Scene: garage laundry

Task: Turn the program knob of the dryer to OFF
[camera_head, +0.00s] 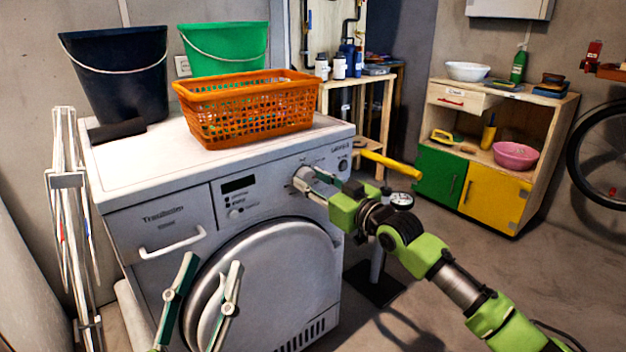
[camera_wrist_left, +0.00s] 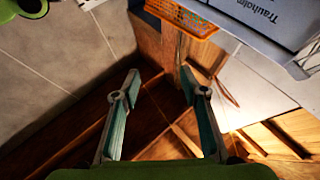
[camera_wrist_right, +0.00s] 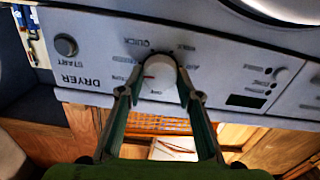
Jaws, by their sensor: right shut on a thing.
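The white dryer (camera_head: 170,215) stands against the wall, with its control panel along the top front. Its white program knob (camera_wrist_right: 159,80) shows large in the right wrist view, where the panel lettering is upside down. A small red mark is on the knob's left part in that view; the exact setting is hard to read. My right gripper (camera_head: 303,182) is shut on the knob, one finger on each side, and partly hides it in the head view. My left gripper (camera_head: 212,262) is open and empty in front of the round dryer door (camera_head: 275,275).
An orange basket (camera_head: 245,122), a dark bucket (camera_head: 115,75) and a green bucket (camera_head: 225,48) stand on the dryer. A round START button (camera_wrist_right: 66,46) is on the same panel. A drying rack (camera_head: 66,200) stands at left. A cabinet (camera_head: 480,190) is at back right.

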